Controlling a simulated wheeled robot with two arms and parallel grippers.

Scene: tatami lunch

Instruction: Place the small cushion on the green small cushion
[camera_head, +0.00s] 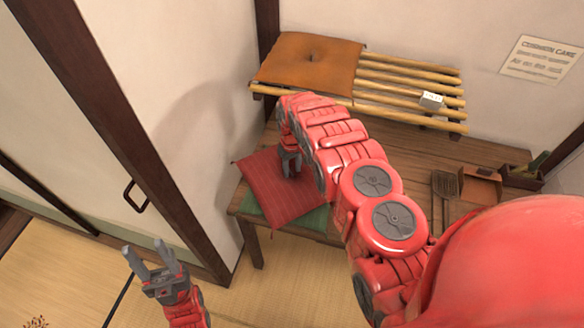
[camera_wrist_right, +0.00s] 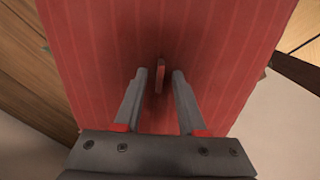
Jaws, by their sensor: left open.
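The small red cushion (camera_head: 262,182) lies over the green small cushion (camera_head: 314,220) at the left end of the wooden table, turned relative to it. Green shows only along the near side; the rest is hidden. In the right wrist view the red cushion (camera_wrist_right: 95,60) fills most of the picture, with an upright tab (camera_wrist_right: 160,77) at its middle. My right gripper (camera_head: 289,168) is over the red cushion. Its fingers (camera_wrist_right: 159,80) stand apart on either side of the tab, with gaps visible. My left gripper (camera_head: 147,252) is open and empty, away from the table.
A slatted rack (camera_head: 410,85) behind holds an orange cushion (camera_head: 310,62) and a small white block (camera_head: 431,100). A brush-like tool (camera_head: 445,186) and brown boxes (camera_head: 480,186) are at the table's right. A sliding door (camera_head: 110,110) stands at left.

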